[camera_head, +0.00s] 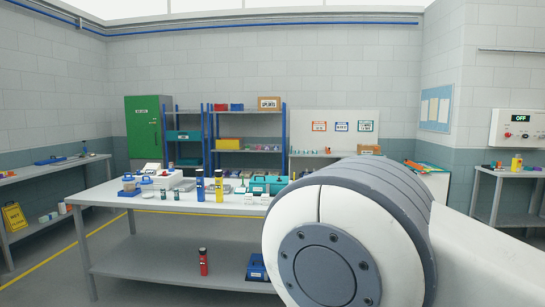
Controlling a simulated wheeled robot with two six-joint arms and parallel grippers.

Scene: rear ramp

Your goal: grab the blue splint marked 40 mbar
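I cannot make out a splint marked 40 mbar; no such marking is legible at this distance. A cardboard box (269,103) on the top of the blue-framed shelf carries a label that seems to read SPLINTS. Blue things stand on the long work table (105,194), among them a blue tray (130,194) at its left end; I cannot tell whether any is a splint. Neither gripper is in view. A large white and grey arm link of mine hides the right part of the table.
Yellow-and-blue bottles (200,187) and a teal case (268,184) stand on the table. A red bottle (203,262) and a blue box (257,268) are on its lower shelf. A green cabinet (144,130) is behind. Side tables stand left and right.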

